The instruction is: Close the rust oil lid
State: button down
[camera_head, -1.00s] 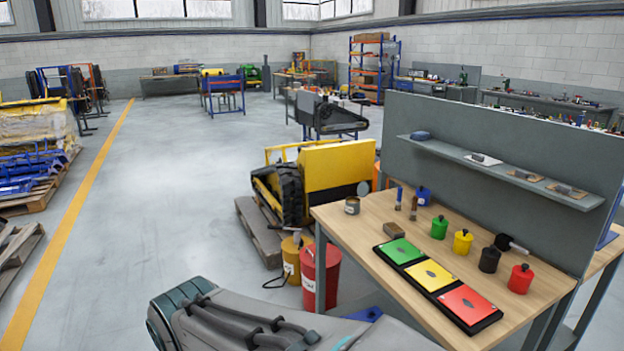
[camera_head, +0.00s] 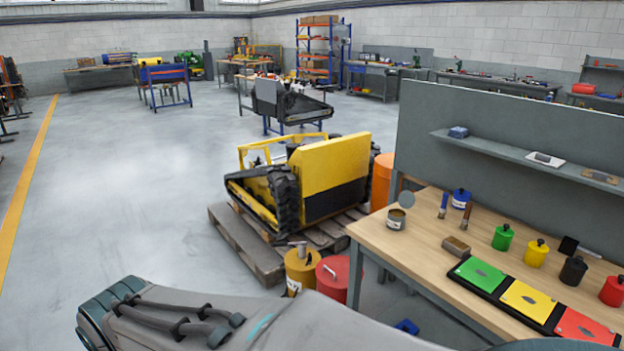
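A small brown-grey can (camera_head: 396,221) stands at the back left of the wooden workbench. Its round grey lid (camera_head: 406,199) stands up open at the can's rim. I cannot read its label, so I cannot confirm that it is the rust oil. My arm crosses the bottom of the view, well below and in front of the can. My gripper is not in view, and nothing touches the lid.
The workbench (camera_head: 395,245) also holds two brushes, a brown block (camera_head: 456,247), several coloured pots and a black tray with green, yellow and red panels. A yellow can (camera_head: 301,270) and red bin (camera_head: 334,283) stand on the floor beside it. Floor at left is clear.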

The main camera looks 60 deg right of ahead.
aim_at(407, 199)
jog(key=i, duration=1.25)
jog(key=z, duration=3.35)
jog(key=i, duration=1.65)
jog(key=u, duration=0.05)
